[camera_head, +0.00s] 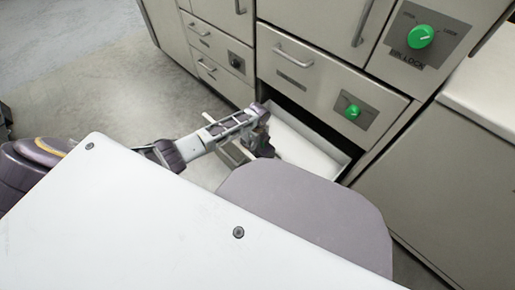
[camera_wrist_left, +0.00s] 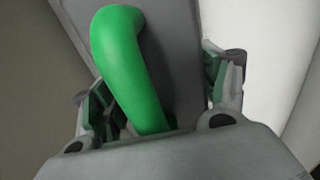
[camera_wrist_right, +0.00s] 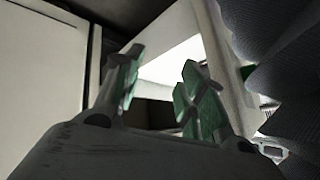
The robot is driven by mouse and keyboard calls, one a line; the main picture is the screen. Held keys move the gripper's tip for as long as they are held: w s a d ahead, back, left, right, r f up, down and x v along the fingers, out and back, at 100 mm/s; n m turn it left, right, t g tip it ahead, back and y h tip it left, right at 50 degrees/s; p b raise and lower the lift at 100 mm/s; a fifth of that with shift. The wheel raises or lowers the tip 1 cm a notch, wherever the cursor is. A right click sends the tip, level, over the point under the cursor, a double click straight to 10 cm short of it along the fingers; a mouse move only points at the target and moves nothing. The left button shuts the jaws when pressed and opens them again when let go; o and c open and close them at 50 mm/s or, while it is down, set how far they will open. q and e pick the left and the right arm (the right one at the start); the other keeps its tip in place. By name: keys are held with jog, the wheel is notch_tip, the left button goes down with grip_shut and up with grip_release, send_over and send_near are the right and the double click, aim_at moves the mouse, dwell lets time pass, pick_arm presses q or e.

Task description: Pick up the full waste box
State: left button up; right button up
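The waste box, which I take to be the white box (camera_head: 308,152), sits in the open lower compartment of the cabinet. My body covers its near part. My left gripper (camera_head: 262,130) is at the left end of this compartment, beside the white box. In the left wrist view, a curved green handle (camera_wrist_left: 128,70) on a grey panel (camera_wrist_left: 178,50) lies between the fingers of my left gripper (camera_wrist_left: 165,95). The fingers stand apart on both sides of it. My right gripper (camera_wrist_right: 158,88) is open with nothing seen between its fingers; it is hidden in the head view.
Above the compartment is a closed drawer front (camera_head: 320,85) with a green knob (camera_head: 352,111). A larger green lock knob (camera_head: 421,36) is at the upper right. Closed cabinet panels (camera_head: 440,180) flank the compartment on the right. Grey floor (camera_head: 90,85) is clear at the left.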

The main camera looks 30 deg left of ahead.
pick_arm(q)
jog(key=c, duration=1)
jog(key=shift+w, duration=0.1)
jog(key=shift+c, duration=0.6)
pick_arm(e)
jog(key=shift+s+f, duration=0.2)
jog(key=shift+s, duration=0.05)
pick_arm(q)
jog(key=shift+r, duration=0.2)
pick_arm(e)
jog(key=shift+r, duration=0.1)
pick_arm(q)
jog(key=shift+r+p, duration=0.65)
jog(key=shift+r, duration=0.35)
notch_tip(320, 180, up, 4)
jog(key=shift+r+p, duration=0.2)
jog(key=shift+p, duration=1)
jog(key=shift+r+p, duration=0.75)
jog(key=shift+r, duration=0.9)
pick_arm(e)
notch_tip(320, 180, up, 7)
jog(key=d+g+h, duration=0.1)
jog(key=shift+d, duration=0.15)
jog(key=shift+s, duration=0.1)
